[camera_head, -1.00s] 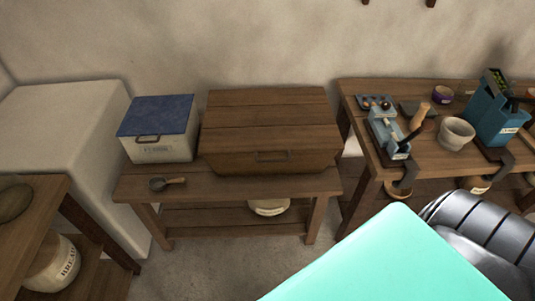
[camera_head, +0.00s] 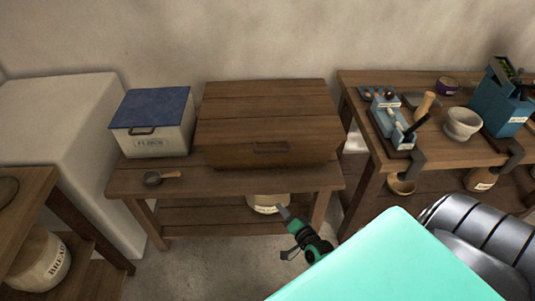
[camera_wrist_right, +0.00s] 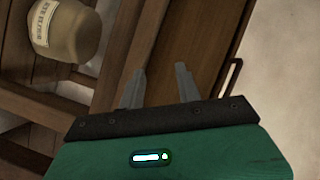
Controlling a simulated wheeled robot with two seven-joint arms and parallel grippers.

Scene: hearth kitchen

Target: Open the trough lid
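The wooden trough (camera_head: 225,155) stands on a low wooden bench with its plank lid (camera_head: 265,103) closed. A dark metal handle (camera_head: 271,148) is on its front face; a handle also shows at the right in the right wrist view (camera_wrist_right: 233,76). My right gripper (camera_head: 283,212) is in front of the bench, below the trough handle and apart from it. In the right wrist view its two fingers (camera_wrist_right: 160,88) are spread with nothing between them. My left gripper is not in view.
A flour bin (camera_head: 155,140) with a blue lid stands left of the trough, and a small scoop (camera_head: 160,177) lies in front of it. A crock (camera_head: 267,203) sits on the bench's lower shelf. A work table (camera_head: 440,155) with tools and a mortar (camera_head: 462,124) stands at the right.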

